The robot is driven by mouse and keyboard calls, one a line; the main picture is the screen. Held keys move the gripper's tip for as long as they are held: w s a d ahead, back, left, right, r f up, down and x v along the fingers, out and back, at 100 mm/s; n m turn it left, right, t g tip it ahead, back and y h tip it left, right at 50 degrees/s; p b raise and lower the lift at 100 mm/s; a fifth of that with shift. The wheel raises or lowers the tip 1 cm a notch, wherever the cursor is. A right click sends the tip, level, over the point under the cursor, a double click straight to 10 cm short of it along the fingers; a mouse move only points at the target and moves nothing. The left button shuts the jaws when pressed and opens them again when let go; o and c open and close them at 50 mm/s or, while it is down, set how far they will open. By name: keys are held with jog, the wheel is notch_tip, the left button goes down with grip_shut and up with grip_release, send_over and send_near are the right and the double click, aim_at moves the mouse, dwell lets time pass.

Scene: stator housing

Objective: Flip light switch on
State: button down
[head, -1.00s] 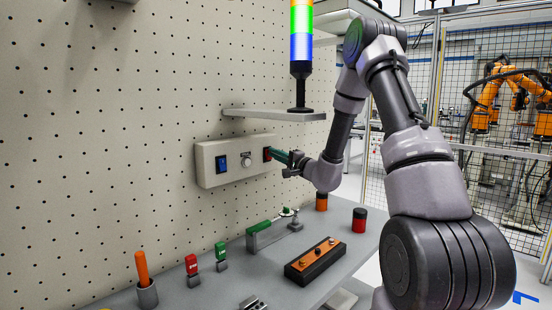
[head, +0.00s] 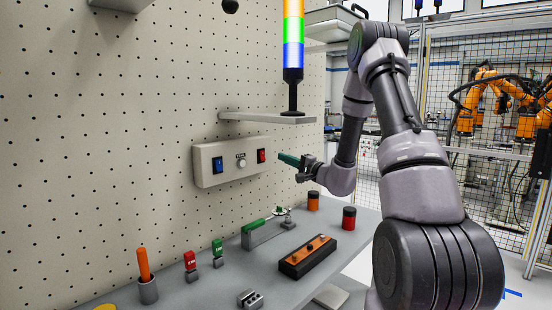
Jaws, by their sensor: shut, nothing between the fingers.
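A beige control box (head: 204,170) is mounted on the perforated wall. No label tells which one is the light switch. My gripper (head: 281,157), with green fingers, is shut and empty. Its tips are just right of the red switch, with a small gap. The red switch is fully visible; its exact tilt is too small to tell.
A signal tower (head: 293,50) stands on a shelf (head: 262,118) above the box. The grey bench (head: 205,292) below holds a green-topped fixture (head: 254,233), an orange-topped black block (head: 308,257), red and orange cylinders, and an orange-handled tool (head: 143,265).

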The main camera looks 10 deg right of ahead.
jog(key=v, duration=0.3)
jog(key=r+v, duration=0.1)
jog(key=v, duration=0.1)
jog(key=shift+s+d+f, duration=0.15)
jog(key=shift+s+d, duration=0.1)
jog(key=shift+s, duration=0.1)
dwell(0.3)
